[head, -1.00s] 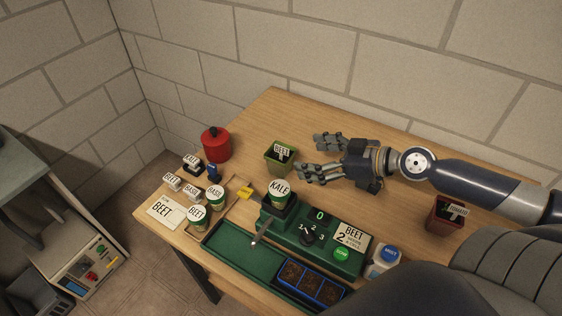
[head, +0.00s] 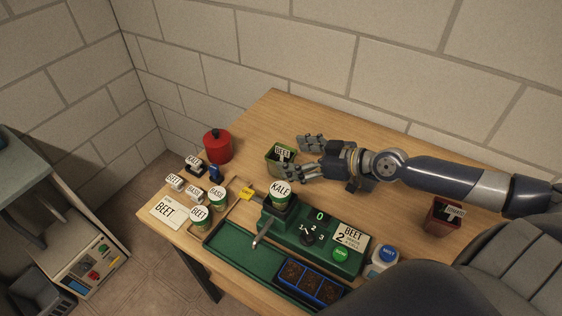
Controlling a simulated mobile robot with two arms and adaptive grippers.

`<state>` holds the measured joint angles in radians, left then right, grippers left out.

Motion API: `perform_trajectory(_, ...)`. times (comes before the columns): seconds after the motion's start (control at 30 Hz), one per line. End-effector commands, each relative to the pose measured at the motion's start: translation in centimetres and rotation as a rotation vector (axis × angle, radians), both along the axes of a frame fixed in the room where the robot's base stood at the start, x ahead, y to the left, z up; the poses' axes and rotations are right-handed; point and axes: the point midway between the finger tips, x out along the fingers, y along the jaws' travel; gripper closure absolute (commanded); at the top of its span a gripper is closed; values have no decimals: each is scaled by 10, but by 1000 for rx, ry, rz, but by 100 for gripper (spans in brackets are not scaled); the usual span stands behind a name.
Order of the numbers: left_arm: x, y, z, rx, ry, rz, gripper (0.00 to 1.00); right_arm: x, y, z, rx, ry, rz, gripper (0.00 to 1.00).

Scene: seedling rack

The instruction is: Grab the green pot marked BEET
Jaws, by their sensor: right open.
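The green square pot (head: 273,167) with a white BEET label stands upright near the back of the wooden table. My right gripper (head: 296,157) reaches in from the right. It is open, with its fingers at the pot's right side; one finger is behind the pot's right edge and the other in front. Whether the fingers touch the pot cannot be told. My left gripper is not in view.
A red canister (head: 217,147) stands left of the pot. A green machine (head: 310,233) with a KALE cup (head: 281,194) is in front. Labelled cups and blocks crowd the left end. A brown pot (head: 440,217) stands at right, under my arm.

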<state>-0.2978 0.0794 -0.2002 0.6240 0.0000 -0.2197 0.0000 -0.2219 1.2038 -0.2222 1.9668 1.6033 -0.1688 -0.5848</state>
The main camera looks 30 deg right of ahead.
Motion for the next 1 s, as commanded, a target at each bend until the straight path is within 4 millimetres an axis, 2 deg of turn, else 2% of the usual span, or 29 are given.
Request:
perform_trajectory(0.17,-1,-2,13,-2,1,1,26,14,6,1,4,-3,-2,22)
perform_trajectory(0.43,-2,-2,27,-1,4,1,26,38,18,-12,3,-3,-2,22)
perform_trajectory(0.77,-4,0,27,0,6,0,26,42,22,-17,0,0,1,22)
perform_trajectory(0.8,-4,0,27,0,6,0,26,42,22,-17,0,0,1,24)
perform_trajectory(0.87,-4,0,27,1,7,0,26,42,21,-17,0,0,1,38)
perform_trajectory(1.0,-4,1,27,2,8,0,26,42,21,-17,0,0,0,69)
